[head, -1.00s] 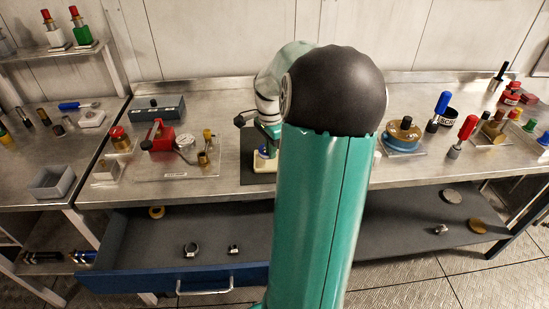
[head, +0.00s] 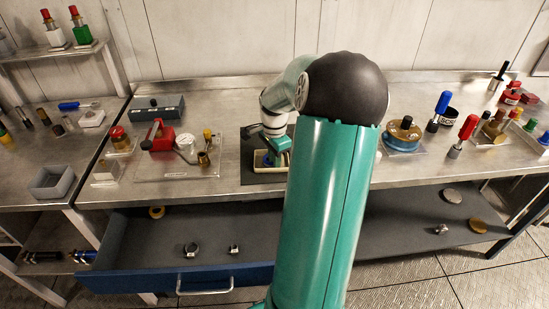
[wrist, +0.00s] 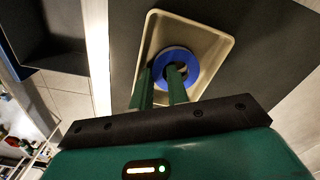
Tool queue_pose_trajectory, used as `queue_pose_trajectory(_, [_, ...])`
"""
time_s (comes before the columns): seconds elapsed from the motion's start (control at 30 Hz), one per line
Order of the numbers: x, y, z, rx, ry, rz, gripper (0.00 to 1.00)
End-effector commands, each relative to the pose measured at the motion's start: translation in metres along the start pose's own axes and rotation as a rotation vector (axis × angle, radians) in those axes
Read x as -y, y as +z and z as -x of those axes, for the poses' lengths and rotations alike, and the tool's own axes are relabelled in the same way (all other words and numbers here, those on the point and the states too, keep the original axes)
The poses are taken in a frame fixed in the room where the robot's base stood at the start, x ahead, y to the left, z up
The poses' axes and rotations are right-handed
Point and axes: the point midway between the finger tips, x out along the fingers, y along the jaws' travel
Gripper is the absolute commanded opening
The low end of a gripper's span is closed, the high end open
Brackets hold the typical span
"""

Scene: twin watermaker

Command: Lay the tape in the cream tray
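The tape is a blue ring (wrist: 187,54) in the wrist view, seen over the middle of the cream tray (wrist: 218,42). My gripper (wrist: 161,72) has one green finger in the ring's hole and the other outside its rim, and appears shut on the ring's wall. In the head view the cream tray (head: 261,163) sits on a dark mat (head: 247,175) on the bench, with the blue tape (head: 268,159) at its inside, low under my gripper (head: 276,150). Whether the tape touches the tray floor I cannot tell.
A red device with a gauge (head: 160,137) stands on a plate to the left.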

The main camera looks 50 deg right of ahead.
Motion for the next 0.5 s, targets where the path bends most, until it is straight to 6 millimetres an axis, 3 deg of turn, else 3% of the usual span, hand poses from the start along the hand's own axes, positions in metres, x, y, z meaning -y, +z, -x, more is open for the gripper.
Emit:
queue_pose_trajectory(0.27, [0.000,0.000,0.003,0.000,0.000,-0.001,0.16])
queue_pose_trajectory(0.5, [0.001,0.000,0.037,-0.003,-0.004,0.001,0.16])
